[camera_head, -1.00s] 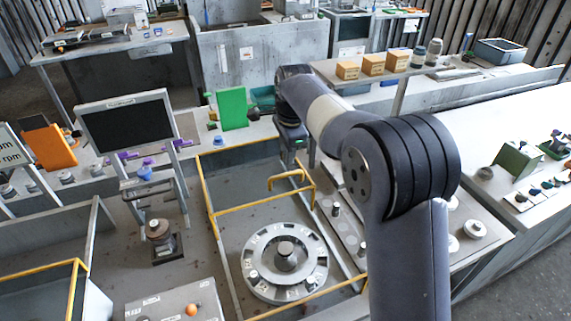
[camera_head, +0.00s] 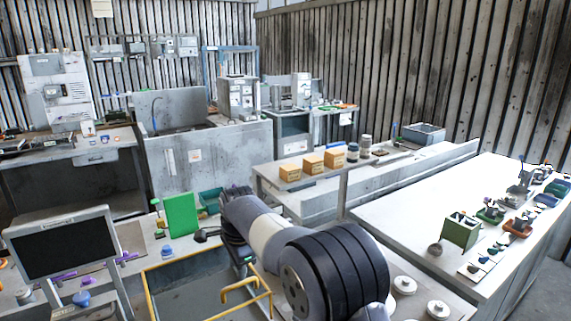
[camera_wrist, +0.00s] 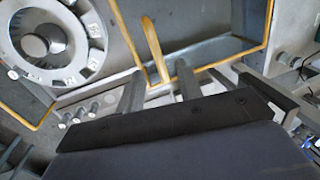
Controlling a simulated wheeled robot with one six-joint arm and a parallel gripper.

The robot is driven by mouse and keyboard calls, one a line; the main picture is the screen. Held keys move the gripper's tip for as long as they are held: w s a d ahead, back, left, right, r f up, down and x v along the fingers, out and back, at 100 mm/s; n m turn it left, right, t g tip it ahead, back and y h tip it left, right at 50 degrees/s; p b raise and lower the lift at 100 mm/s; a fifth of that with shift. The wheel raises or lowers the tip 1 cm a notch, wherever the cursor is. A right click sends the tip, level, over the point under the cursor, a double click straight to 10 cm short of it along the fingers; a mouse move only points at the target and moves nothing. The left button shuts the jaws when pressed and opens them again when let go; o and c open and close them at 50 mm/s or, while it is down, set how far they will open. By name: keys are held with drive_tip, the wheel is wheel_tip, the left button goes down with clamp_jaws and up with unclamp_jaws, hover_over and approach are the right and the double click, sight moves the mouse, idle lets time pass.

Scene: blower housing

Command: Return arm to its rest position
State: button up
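My arm (camera_head: 290,250) reaches from the lower right of the head view, with its elbow low in the picture and its forearm pointing back and left. My gripper's fingertips are hidden in that view. In the wrist view my gripper (camera_wrist: 158,88) shows beyond a dark bar, with its grey fingers apart and nothing held between them. It is above the yellow-edged bin area. A round slotted metal fixture (camera_wrist: 62,45) with a central hub lies at the upper left of the wrist view, clear of the fingers.
A yellow rail (camera_head: 240,290) borders the bin beside my arm. A monitor (camera_head: 62,245) stands left, a green panel (camera_head: 182,214) behind. Orange-brown boxes (camera_head: 312,164) sit on a shelf. The white table (camera_head: 410,205) at right has free surface and small parts along its right side.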

sight(238, 284)
drive_tip(key=f, duration=0.3)
drive_tip(key=f+p, duration=0.1)
drive_tip(key=f, duration=0.1)
drive_tip(key=shift+w+a+f, duration=0.3)
drive_tip(key=shift+w+f, duration=0.05)
drive_tip(key=shift+w, duration=0.05)
drive_tip(key=shift+s+d+b, duration=0.3)
drive_tip(key=shift+s+d, duration=0.1)
drive_tip(key=shift+s, duration=0.15)
drive_tip(key=shift+s+d+r, duration=0.1)
drive_tip(key=shift+r, duration=0.1)
